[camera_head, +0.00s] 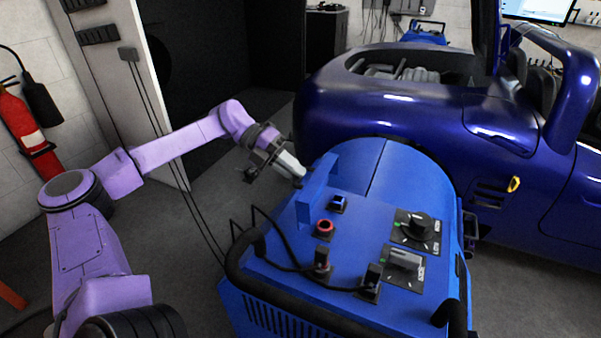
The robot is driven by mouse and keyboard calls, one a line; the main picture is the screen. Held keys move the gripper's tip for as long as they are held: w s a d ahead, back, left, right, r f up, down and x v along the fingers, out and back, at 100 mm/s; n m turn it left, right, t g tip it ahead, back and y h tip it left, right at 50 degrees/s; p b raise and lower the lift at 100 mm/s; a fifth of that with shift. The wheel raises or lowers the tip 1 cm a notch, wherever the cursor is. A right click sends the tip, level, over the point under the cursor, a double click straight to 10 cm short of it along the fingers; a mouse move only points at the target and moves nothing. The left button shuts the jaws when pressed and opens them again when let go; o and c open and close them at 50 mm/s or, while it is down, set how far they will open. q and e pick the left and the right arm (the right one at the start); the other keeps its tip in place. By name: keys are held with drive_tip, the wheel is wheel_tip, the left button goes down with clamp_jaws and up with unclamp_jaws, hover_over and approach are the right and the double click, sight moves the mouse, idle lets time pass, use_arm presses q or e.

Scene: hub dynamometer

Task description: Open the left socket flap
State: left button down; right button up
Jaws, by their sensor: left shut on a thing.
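The blue dynamometer unit (290,290) stands in front of me. A blue plate, which looks like the left socket flap (318,187), stands up steeply from the left side of its top. My left gripper (298,175) reaches in from the left and is shut at the far left edge of this flap. The fingertips are small and partly hidden there. A red ring-shaped socket or button (325,227) and a small blue switch (339,204) sit just right of the flap. My right gripper is not in view.
The top also carries a black rotary knob (418,224), a grey switch (404,259) and two black plugs with cables, one plug (322,262) nearer the flap. A black tube handle (262,272) edges the unit. A dark blue car (400,110) stands close behind.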

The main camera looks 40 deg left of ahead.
use_arm(q)
drive_tip(key=shift+s+a+f+b, duration=0.15)
drive_tip(key=shift+a+f+b, duration=0.1)
drive_tip(key=shift+f, duration=0.35)
drive_tip(key=shift+s+a+f+b, duration=0.1)
drive_tip(key=shift+a+f+b, duration=0.1)
drive_tip(key=shift+f, duration=0.4)
drive_tip(key=c, duration=1.3)
unclamp_jaws()
drive_tip(key=shift+w, duration=0.1)
drive_tip(key=shift+o, duration=0.7)
drive_tip(key=shift+w, duration=0.3)
drive_tip(key=shift+s+a+r, duration=0.1)
drive_tip(key=shift+s+r, duration=0.1)
drive_tip(key=shift+r, duration=0.05)
drive_tip(key=v, duration=1)
drive_tip(key=shift+w+a, duration=0.1)
drive_tip(key=shift+w, duration=0.05)
drive_tip(key=shift+c, duration=0.3)
